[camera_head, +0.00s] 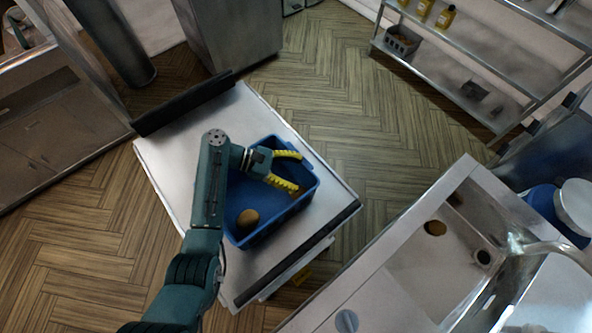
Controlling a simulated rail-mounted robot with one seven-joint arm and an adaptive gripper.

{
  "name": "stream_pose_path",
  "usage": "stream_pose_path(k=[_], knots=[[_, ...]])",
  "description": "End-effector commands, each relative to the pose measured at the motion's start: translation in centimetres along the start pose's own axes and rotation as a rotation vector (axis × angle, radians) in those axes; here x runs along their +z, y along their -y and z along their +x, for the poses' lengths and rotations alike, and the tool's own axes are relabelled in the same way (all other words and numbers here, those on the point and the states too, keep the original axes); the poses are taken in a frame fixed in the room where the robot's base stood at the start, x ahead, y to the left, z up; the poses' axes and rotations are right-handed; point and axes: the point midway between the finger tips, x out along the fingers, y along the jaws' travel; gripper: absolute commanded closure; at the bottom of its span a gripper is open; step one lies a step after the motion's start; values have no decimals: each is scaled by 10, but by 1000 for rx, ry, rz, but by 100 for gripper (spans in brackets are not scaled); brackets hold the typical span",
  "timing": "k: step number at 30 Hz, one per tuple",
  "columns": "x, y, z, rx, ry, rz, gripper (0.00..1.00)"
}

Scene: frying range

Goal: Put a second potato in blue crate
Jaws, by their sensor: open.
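The blue crate (262,232) sits on a metal cart top. One brown potato (247,217) lies inside it, near its front left corner. Another brown potato (435,227) lies in the metal sink (408,275) at the right. My arm hides part of the crate's left side.
The cart top (165,155) is otherwise bare. A strip of wooden floor (375,190) separates the cart from the sink counter. A faucet (555,250) reaches over the sink. A shelf rack (470,75) with bottles stands at the back right.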

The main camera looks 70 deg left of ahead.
Motion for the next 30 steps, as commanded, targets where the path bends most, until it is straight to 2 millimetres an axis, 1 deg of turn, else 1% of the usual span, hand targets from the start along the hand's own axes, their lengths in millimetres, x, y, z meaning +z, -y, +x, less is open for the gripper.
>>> stream_pose_path(k=[1,5,8,12,13,14,18,21,23,24,27,30], knots=[[-14,6,2,-3,-14,-34,16],[-14,6,2,-3,-14,-36,16],[-10,6,1,-3,-14,-36,16],[3,5,-7,-1,-15,-35,16],[-5,4,-14,2,-15,-34,16],[-6,3,-22,5,-14,-32,16],[-3,1,-62,6,-13,-23,16],[-1,1,-87,5,-12,-20,16],[0,1,-100,4,-12,-18,16],[4,1,-108,4,-11,-18,16],[6,1,-120,1,-10,-18,16],[6,1,-124,0,-10,-16,16]])
